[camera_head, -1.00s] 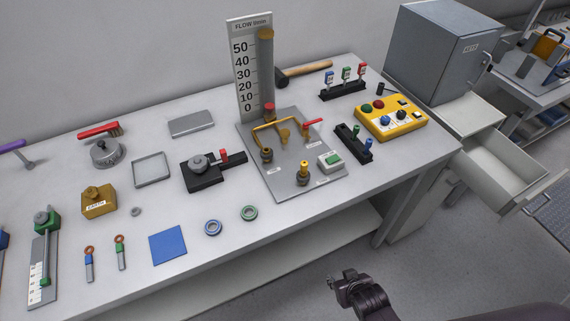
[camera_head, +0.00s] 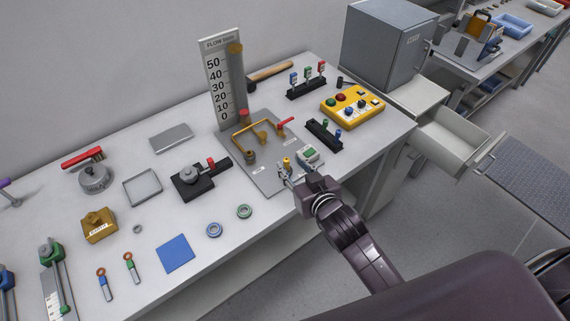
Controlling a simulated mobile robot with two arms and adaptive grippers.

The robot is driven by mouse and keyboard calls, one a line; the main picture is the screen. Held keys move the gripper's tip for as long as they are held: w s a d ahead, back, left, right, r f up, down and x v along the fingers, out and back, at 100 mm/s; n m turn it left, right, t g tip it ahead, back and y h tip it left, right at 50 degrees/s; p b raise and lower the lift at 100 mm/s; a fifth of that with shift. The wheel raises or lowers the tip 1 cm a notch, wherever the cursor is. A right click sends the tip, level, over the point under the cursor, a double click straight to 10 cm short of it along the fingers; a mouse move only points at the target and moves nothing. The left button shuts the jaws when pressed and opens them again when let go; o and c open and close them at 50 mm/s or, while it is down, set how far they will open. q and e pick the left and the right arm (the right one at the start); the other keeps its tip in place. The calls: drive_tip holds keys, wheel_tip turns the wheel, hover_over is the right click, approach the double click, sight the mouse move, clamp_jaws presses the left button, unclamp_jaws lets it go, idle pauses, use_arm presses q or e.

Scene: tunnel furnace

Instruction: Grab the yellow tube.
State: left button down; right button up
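A small upright yellow tube (camera_head: 287,161) stands at the front of the grey flow board (camera_head: 262,181). Its lower part is hidden behind my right gripper. A bent yellow pipe (camera_head: 250,126) is fixed farther back on the same board. My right gripper (camera_head: 287,174) reaches in from the lower right, with its fingertips at the small tube. The fingers are too small to tell whether they are apart or closed, or whether they touch the tube. My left gripper is not in view.
The flow scale (camera_head: 222,85) rises behind. A yellow control box (camera_head: 352,106) and a black rack (camera_head: 324,134) lie to the right. An open drawer (camera_head: 458,141) juts out farther right.

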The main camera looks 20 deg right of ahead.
sight(287, 160)
drive_tip(key=p+x, duration=0.1)
drive_tip(key=x, duration=0.4)
drive_tip(key=shift+s+d+f+p, duration=0.1)
drive_tip(key=shift+f+p, duration=0.05)
drive_tip(key=shift+p, duration=0.15)
drive_tip(key=shift+w+f, duration=0.4)
drive_tip(key=shift+w, duration=0.15)
clamp_jaws()
